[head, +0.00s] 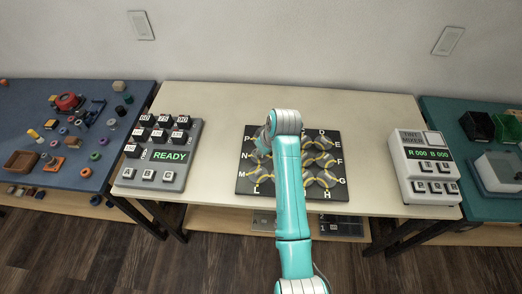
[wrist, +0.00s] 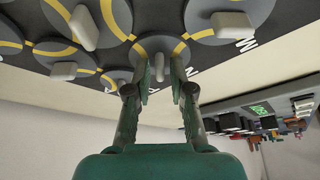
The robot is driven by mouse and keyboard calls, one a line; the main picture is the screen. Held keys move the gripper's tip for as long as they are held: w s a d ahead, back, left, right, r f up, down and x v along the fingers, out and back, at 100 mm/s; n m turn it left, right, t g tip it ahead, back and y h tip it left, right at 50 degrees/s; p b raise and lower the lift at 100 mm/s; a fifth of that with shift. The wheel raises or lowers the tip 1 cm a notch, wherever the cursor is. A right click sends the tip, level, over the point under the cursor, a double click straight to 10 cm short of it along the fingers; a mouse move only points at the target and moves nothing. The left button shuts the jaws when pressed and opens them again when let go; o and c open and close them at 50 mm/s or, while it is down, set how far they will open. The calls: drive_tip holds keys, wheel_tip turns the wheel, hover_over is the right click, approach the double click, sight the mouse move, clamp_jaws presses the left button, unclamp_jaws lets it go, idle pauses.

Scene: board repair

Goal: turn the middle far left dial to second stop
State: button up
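The black dial board (head: 242,185) lies on the pale table, with round grey dials, yellow lines and white letters around its edge. My gripper (head: 264,143) is over its far left part, mostly hidden by my arm in the head view. In the wrist view my gripper (wrist: 160,62) has its two fingers apart, one on each side of the upright knob of a grey dial (wrist: 158,66). A gap shows between the knob and each finger. This dial sits at the board's lettered edge; its stop is too small to tell. My arm covers the board's middle column.
A grey button box reading READY (head: 170,155) stands left of the board. A white mixer box (head: 425,165) stands to the right. Other dials (wrist: 82,27) lie close beside the fingers. The table around the board is clear.

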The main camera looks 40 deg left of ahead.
drive_tip(key=shift+r, duration=0.1)
drive_tip(key=v, duration=1.1)
drive_tip(key=shift+d+r, duration=0.2)
drive_tip(key=shift+r, duration=0.15)
drive_tip(key=shift+s, duration=0.15)
